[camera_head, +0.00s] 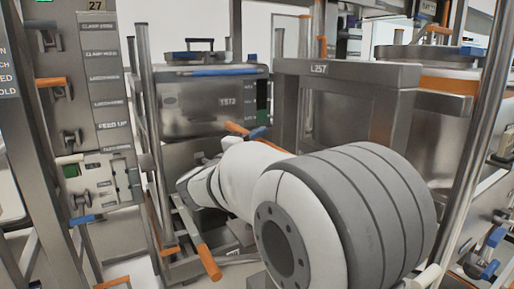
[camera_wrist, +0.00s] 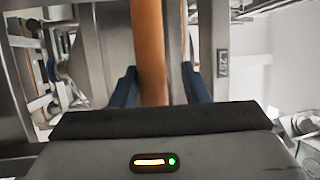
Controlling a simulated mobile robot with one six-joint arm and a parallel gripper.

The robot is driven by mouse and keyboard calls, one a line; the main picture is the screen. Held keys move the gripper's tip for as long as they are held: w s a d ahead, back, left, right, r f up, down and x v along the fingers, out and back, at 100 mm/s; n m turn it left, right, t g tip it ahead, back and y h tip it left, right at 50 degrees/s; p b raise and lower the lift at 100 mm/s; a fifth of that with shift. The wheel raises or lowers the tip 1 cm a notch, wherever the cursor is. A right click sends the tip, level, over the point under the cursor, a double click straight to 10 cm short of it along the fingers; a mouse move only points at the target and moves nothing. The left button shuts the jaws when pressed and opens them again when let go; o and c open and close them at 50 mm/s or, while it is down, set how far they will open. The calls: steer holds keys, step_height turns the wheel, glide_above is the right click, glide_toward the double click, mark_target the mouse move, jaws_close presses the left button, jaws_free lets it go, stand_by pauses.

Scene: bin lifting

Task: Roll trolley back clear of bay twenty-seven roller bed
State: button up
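A grey metal frame (camera_head: 393,78) labelled L257 stands right of centre in the head view; I take it as the trolley, though its wheels are hidden. The same label plate (camera_wrist: 222,65) shows right of my gripper in the wrist view. My gripper (camera_wrist: 160,88) has its two dark blue fingers apart, with an orange bar (camera_wrist: 150,45) between them. The bar lies near the left finger, with a gap to the right finger. Contact cannot be told. The bay column (camera_head: 95,90) marked 27 stands at left. The roller bed cannot be clearly made out.
A steel bin (camera_head: 210,103) with a blue-edged lid stands behind at centre. Another steel bin (camera_head: 455,110) stands at right. A steel post (camera_head: 478,130) rises at right. An orange-gripped lever (camera_head: 208,262) sticks out low at centre left. Little free room shows.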

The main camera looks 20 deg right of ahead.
steer(key=shift+o, duration=1.2)
steer(key=shift+r, duration=0.1)
steer(key=shift+a+f, duration=0.1)
steer(key=shift+f, duration=0.1)
steer(key=p+v, duration=0.1)
steer(key=v, duration=0.6)
steer(key=shift+s+a, duration=0.2)
steer(key=shift+s, duration=0.05)
